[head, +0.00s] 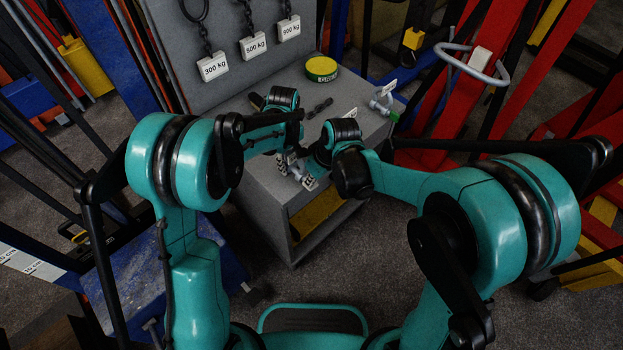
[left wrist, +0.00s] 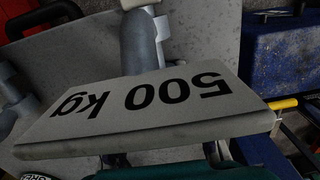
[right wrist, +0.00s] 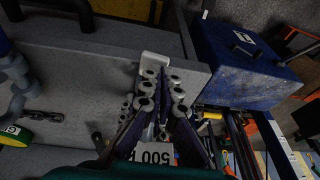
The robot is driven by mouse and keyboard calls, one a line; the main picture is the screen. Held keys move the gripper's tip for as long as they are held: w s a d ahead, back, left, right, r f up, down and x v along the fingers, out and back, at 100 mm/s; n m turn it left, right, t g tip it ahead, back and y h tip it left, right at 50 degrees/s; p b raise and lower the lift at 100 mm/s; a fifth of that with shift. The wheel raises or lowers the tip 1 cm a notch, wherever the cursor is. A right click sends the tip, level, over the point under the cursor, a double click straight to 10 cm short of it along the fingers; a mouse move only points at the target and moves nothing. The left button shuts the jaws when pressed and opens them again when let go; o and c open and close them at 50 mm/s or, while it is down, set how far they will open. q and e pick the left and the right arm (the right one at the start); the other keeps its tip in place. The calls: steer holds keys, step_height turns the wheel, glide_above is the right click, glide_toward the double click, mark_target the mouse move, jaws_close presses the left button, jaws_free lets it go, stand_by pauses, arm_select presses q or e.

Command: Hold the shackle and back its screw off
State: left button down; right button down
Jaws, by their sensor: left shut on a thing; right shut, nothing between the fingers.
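The held shackle is a grey bow (left wrist: 145,45), partly hidden in the left wrist view behind its pale tag (left wrist: 150,108) reading 500 kg. The tag also shows at the bottom of the right wrist view (right wrist: 154,153). My left gripper (head: 287,160) is shut on the shackle, above the cabinet's front edge; its fingertips are mostly hidden. My right gripper (right wrist: 157,90) is shut and empty, close by the shackle. I cannot tell whether it touches the shackle. The screw is not clearly visible.
A grey cabinet (head: 352,125) carries a green-yellow tin (head: 321,68), a small dark chain piece (head: 320,107) and another shackle (head: 380,103) with a green pin at right. Tagged chains hang on the back panel (head: 240,75). A blue box (right wrist: 245,65) and red jack frames (head: 465,70) stand around.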

steer(key=shift+s+f, duration=0.1)
steer(key=shift+f, duration=0.1)
arm_select(q)
steer(key=shift+s+d+r, duration=0.1)
steer(key=shift+d, duration=0.05)
arm_select(e)
steer(key=shift+s+a+f, duration=0.2)
steer(key=shift+s+f, duration=0.1)
steer(key=shift+s, duration=0.05)
steer(key=shift+r, duration=0.25)
steer(key=a+v, duration=0.1)
steer(key=v, duration=1.2)
steer(key=shift+a+r, duration=0.15)
steer(key=shift+r, duration=0.35)
steer(key=shift+w, duration=0.1)
arm_select(q)
steer(key=c, duration=1)
jaws_free()
